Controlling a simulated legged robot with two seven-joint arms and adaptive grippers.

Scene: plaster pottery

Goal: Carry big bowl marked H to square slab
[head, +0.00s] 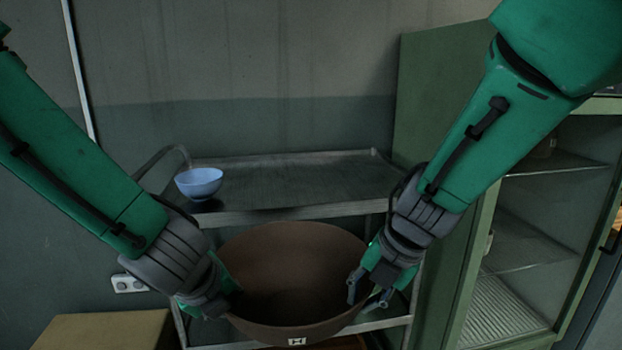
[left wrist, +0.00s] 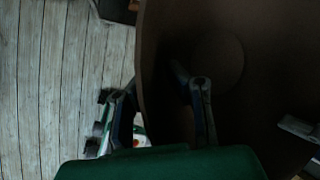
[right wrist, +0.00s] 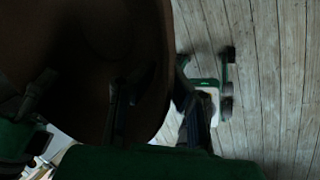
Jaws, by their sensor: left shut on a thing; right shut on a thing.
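The big brown bowl (head: 290,262) hangs upright between my two grippers in the head view, in front of the metal trolley. A small pale H mark (head: 297,341) shows on its near side. My left gripper (head: 228,298) is shut on the bowl's left rim; in the left wrist view its fingers (left wrist: 160,110) straddle the rim. My right gripper (head: 368,290) is shut on the right rim; in the right wrist view its fingers (right wrist: 152,115) sit either side of the dark bowl wall (right wrist: 110,60). I cannot make out the square slab for certain.
A metal trolley (head: 290,185) stands behind the bowl, with a small blue bowl (head: 199,183) at its left end. A green cabinet (head: 425,120) with shelves stands at the right. A tan box-like surface (head: 105,331) is at lower left. Plank floor (left wrist: 60,90) shows below.

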